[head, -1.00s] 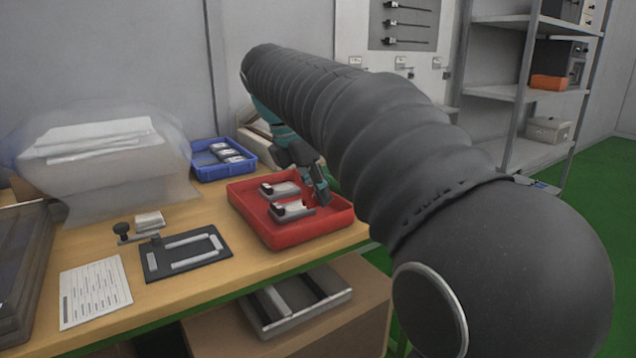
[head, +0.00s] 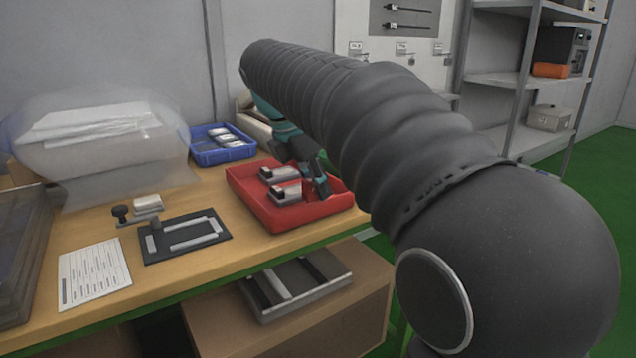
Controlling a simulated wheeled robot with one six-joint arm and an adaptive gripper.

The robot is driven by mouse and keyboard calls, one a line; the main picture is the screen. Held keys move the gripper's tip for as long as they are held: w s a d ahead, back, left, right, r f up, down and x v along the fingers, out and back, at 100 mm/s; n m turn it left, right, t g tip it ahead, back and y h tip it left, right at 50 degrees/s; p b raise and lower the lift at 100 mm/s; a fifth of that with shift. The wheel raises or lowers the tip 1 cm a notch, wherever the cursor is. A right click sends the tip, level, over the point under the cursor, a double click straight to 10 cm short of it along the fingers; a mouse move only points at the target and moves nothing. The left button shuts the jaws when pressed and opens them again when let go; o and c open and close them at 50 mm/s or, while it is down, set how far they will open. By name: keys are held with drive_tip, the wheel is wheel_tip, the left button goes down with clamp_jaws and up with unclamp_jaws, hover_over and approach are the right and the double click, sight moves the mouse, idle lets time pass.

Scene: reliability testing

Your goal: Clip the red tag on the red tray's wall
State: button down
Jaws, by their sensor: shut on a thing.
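The red tray (head: 268,216) sits on the wooden table near its right end, with two small grey-white devices (head: 285,191) lying in it. My gripper (head: 318,187) reaches down over the right part of the tray, with its fingertips low near the tray's floor and right wall. It is shut on a small red piece, apparently the red tag, which is mostly hidden by the fingers and blends with the tray. I cannot tell whether the tag touches the wall. My dark arm covers the area right of the tray.
A blue tray (head: 222,157) with several devices stands behind the red tray. A black fixture plate (head: 184,236), a printed sheet (head: 93,272) and a clear plastic bag (head: 105,150) lie to the left. A cardboard box (head: 300,318) with a grey tray (head: 297,288) is below the table edge.

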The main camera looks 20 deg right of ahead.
drive_tip(key=shift+d+f, duration=0.2)
idle(0.5)
drive_tip(key=shift+w+f, duration=0.1)
drive_tip(key=shift+f, duration=0.75)
idle(1.4)
drive_tip(key=c, duration=0.9)
unclamp_jaws()
drive_tip(key=shift+c, duration=0.2)
drive_tip(key=shift+r+p, duration=1.35)
drive_tip(key=shift+p, duration=0.1)
drive_tip(key=shift+r, duration=2.15)
